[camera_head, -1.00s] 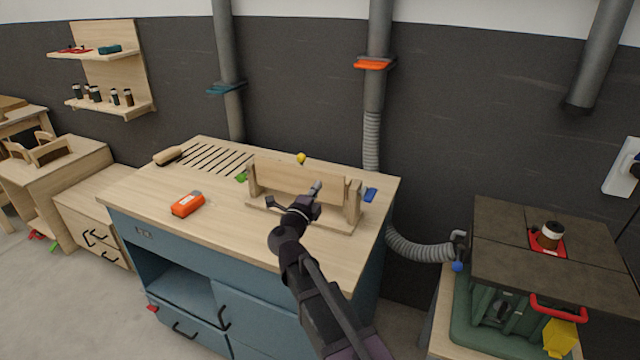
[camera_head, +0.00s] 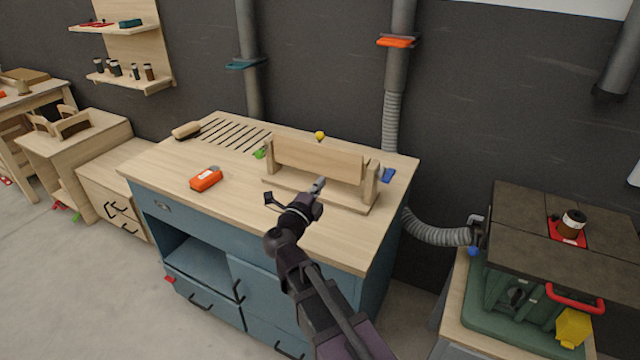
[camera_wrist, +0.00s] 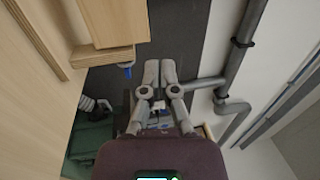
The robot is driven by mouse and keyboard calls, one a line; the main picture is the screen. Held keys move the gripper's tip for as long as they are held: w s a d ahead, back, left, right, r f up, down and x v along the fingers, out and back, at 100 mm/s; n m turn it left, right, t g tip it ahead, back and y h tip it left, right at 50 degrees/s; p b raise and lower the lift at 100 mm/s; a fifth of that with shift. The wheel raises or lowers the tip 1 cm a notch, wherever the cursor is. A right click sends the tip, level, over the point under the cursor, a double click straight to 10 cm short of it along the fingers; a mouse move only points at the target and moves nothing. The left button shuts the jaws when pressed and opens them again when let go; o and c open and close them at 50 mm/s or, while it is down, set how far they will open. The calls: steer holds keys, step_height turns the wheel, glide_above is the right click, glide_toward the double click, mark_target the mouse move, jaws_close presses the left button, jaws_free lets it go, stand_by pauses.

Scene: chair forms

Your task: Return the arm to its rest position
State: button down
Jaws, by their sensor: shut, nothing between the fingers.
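My gripper (camera_head: 318,186) is at the end of my dark arm, which reaches up from the bottom of the head view. It is in front of the wooden chair form (camera_head: 318,160) on the workbench; I cannot tell whether it is apart from the form in depth. In the wrist view my gripper (camera_wrist: 158,72) has its two fingers side by side, shut with nothing between them. Part of a wooden piece (camera_wrist: 108,55) shows to its left.
The workbench (camera_head: 235,222) has an orange device (camera_head: 206,179) at left and a brush (camera_head: 187,130) at the back. A grey hose (camera_head: 435,233) runs right to the green machine (camera_head: 500,290). Wall shelves (camera_head: 140,86) hang at upper left. Floor at lower left is clear.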

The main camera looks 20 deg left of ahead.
steer(key=w+d+n+g+y+p, duration=0.35)
steer(key=w+n+y, duration=0.25)
steer(key=n+y, duration=0.75)
steer(key=s+d+f+n+g+h+p, duration=0.1)
steer(key=d+f+n+g+h, duration=0.15)
steer(key=d+f+g, duration=0.4)
steer(key=s+d+f+n+g+h+p, duration=0.15)
steer(key=d+f+n, duration=0.25)
steer(key=d, duration=0.5)
steer(key=s+d+f+g+h, duration=0.2)
steer(key=s+d, duration=0.4)
steer(key=d, duration=0.4)
steer(key=s+d+f+g+h+p, duration=0.1)
steer(key=s+d+g+h, duration=0.3)
steer(key=d, duration=0.6)
steer(key=shift+s+f+g, duration=0.5)
steer(key=shift+s+g, duration=0.65)
steer(key=shift+s, duration=0.05)
